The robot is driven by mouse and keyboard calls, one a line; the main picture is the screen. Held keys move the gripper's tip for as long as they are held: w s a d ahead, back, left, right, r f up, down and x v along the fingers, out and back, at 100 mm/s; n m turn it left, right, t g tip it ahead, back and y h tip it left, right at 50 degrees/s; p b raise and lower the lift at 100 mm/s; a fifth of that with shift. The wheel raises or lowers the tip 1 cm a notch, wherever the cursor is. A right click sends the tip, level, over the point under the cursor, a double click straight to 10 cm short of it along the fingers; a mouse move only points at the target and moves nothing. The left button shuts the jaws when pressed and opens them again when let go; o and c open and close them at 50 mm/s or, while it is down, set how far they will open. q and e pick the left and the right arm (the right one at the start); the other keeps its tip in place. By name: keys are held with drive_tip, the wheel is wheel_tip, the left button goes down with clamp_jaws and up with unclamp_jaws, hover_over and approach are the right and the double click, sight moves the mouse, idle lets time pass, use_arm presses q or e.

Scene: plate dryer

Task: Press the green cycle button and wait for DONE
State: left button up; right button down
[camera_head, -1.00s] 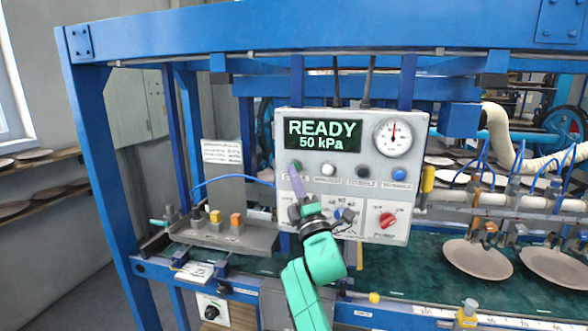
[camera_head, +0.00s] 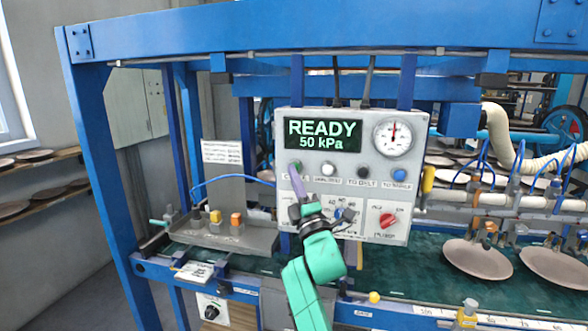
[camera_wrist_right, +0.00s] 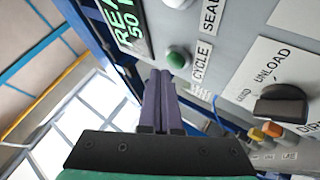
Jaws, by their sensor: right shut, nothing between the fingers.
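The control panel (camera_head: 345,190) has a dark display (camera_head: 322,135) that reads READY and 50 kPa in green. The green cycle button (camera_head: 296,165) is at the panel's left, below the display. It also shows in the wrist view (camera_wrist_right: 178,58), above the CYCLE label. My right gripper (camera_head: 295,172) is shut and empty, its purple fingers pointing up at the button. In the wrist view the fingertips (camera_wrist_right: 160,73) lie just left of and below the button. I cannot tell whether they touch it. My left gripper is not in view.
White (camera_head: 328,170), black (camera_head: 362,172) and blue (camera_head: 399,174) buttons sit right of the green one. A gauge (camera_head: 394,137), dark selector knob (camera_head: 346,215) and red knob (camera_head: 388,220) are on the panel. Plates (camera_head: 478,259) hang over the green belt (camera_head: 420,275) at right.

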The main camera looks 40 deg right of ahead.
drive_tip(key=shift+w+d, duration=0.2)
drive_tip(key=shift+d, duration=0.1)
drive_tip(key=shift+w+d, duration=0.25)
drive_tip(key=shift+d, duration=0.1)
idle(0.7)
drive_tip(key=shift+s+a, duration=0.5)
drive_tip(key=shift+a, duration=0.2)
drive_tip(key=shift+s+a+b, duration=0.25)
drive_tip(key=shift+s+a, duration=0.45)
drive_tip(key=shift+a, duration=0.35)
drive_tip(key=shift+s+a+b, duration=0.2)
drive_tip(key=shift+s+a, duration=0.5)
drive_tip(key=shift+a, duration=0.3)
